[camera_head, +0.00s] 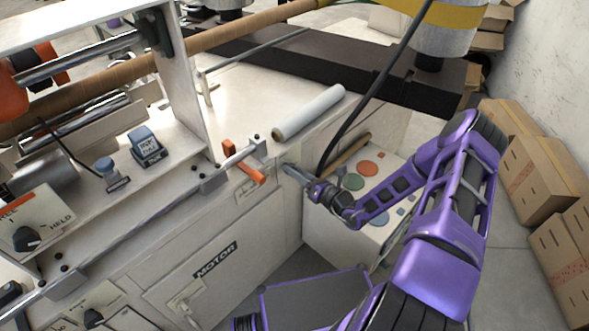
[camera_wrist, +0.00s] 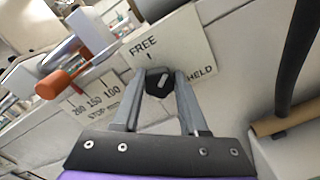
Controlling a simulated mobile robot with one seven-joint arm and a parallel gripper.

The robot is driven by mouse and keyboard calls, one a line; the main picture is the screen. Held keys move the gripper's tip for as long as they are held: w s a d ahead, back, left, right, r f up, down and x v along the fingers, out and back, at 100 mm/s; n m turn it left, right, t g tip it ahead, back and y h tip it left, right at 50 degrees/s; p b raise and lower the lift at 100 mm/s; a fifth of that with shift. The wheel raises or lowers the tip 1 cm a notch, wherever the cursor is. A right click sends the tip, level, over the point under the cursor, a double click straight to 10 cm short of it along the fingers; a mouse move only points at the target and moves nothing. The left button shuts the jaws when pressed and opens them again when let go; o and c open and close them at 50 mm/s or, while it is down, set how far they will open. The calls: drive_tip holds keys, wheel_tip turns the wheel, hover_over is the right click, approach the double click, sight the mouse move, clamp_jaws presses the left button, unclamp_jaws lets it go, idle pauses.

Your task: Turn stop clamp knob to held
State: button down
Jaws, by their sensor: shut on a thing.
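The stop clamp knob (camera_wrist: 158,84) is a small black knob with a white mark, on a pale plate (camera_wrist: 196,48) lettered FREE and HELD. The wrist view shows FREE above the knob and HELD to its right. The white mark slants toward the upper right, between the two words. My gripper (camera_wrist: 160,73) is shut on the knob, one grey finger on each side. In the head view my gripper (camera_head: 289,169) is against the machine's front panel near its right corner, and the knob is hidden there.
An orange-handled stop lever (camera_head: 243,172) juts out left of my gripper; its orange end (camera_wrist: 62,84) shows close by in the wrist view. A black cable (camera_head: 375,88) hangs just right. Another FREE/HELD knob (camera_head: 27,238) sits far left. Cardboard boxes (camera_head: 535,178) stand at right.

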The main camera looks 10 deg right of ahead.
drive_tip(key=m, duration=0.8)
drive_tip(key=m+p, duration=0.1)
drive_tip(key=m, duration=0.4)
drive_tip(key=shift+d+f, duration=0.1)
drive_tip(key=shift+f, duration=0.25)
drive_tip(key=shift+m, duration=0.3)
drive_tip(key=shift+c, duration=2.2)
unclamp_jaws()
drive_tip(key=v, duration=1.7)
drive_tip(key=shift+s, duration=0.2)
